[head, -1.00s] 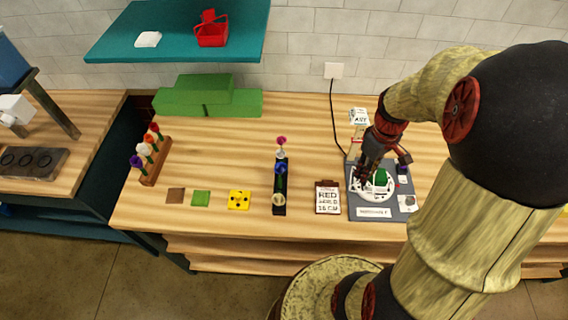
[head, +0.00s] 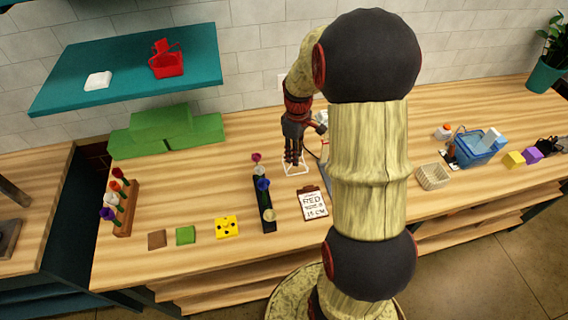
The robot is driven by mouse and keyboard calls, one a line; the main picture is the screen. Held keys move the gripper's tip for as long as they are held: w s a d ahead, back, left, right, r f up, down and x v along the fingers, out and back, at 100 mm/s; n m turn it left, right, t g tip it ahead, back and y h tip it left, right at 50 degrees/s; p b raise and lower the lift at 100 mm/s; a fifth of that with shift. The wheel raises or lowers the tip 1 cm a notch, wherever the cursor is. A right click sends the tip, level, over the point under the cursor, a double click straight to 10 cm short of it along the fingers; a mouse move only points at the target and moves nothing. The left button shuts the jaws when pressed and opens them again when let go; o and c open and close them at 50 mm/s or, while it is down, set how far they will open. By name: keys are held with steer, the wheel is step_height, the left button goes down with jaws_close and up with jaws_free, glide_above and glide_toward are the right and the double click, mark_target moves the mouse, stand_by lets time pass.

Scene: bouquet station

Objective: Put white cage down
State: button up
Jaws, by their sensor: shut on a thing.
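The white cage (head: 304,169) shows in the head view as a thin white wire frame below my gripper. My gripper (head: 293,159) points down and is shut on the cage, behind the clipboard and to the right of the black flower rack. I cannot tell whether the cage's base touches the table or hangs just above it. My arm hides most of the grey mat to the right.
A black rack (head: 264,205) with several flowers stands just left of the cage. A clipboard (head: 312,204) lies in front. Green blocks (head: 165,130) stand at the back left. A wicker basket (head: 433,177) and blue basket (head: 474,148) stand to the right.

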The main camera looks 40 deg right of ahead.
steer(key=w+f, duration=0.1)
steer(key=f, duration=0.1)
steer(key=w+f, duration=0.4)
steer(key=shift+w+a+f+b, duration=0.15)
steer(key=shift+a+f+b, duration=0.1)
steer(key=shift+b, duration=0.15)
steer(key=shift+f, duration=1.3)
steer(key=shift+f+b, duration=0.2)
steer(key=shift+b, duration=0.1)
steer(key=o, duration=0.8)
steer(key=shift+o, duration=0.7)
